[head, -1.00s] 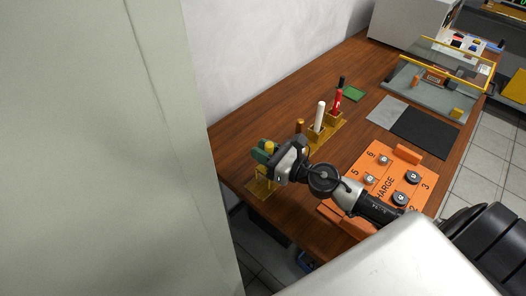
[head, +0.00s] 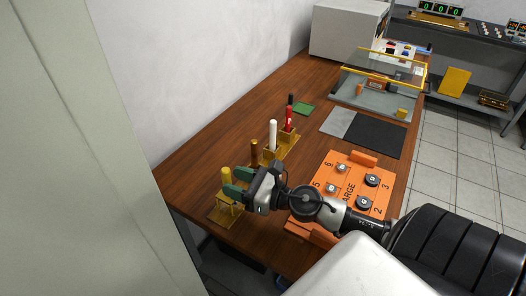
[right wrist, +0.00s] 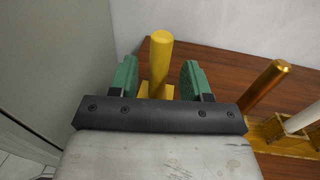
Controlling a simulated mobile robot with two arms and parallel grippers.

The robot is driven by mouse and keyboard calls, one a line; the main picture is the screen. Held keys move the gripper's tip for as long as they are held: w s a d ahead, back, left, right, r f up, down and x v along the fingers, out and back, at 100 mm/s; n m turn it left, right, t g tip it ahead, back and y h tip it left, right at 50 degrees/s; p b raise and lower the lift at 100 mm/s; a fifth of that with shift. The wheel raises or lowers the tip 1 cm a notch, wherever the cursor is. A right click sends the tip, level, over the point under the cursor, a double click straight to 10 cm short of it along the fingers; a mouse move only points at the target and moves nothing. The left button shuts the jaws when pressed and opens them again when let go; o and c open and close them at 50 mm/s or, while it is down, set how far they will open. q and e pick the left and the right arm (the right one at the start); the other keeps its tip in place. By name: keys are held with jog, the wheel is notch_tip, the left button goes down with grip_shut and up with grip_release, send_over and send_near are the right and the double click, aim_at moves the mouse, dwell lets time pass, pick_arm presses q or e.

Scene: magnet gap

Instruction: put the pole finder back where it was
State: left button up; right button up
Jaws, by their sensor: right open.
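A yellow rod-shaped tool (head: 226,178), which I take to be the pole finder, stands upright at the near left end of a yellow rack (head: 222,214). It also shows in the right wrist view (right wrist: 161,62), in line with the space between my green fingers. My right gripper (head: 235,183) is open, just to the right of the rod, with a gap on both sides of it in the wrist view (right wrist: 158,78). The rod's foot is partly hidden. My left gripper is not in view.
A copper rod (head: 254,152), a white rod (head: 273,135) and a red tool (head: 289,118) stand farther along the rack. An orange CHARGE board (head: 345,185) lies under my right arm. A large pale panel (head: 75,180) fills the left.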

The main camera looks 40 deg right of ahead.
jog(key=b+v, duration=0.3)
jog(key=v, duration=0.4)
jog(key=shift+s, duration=0.3)
jog(key=shift+d, duration=0.1)
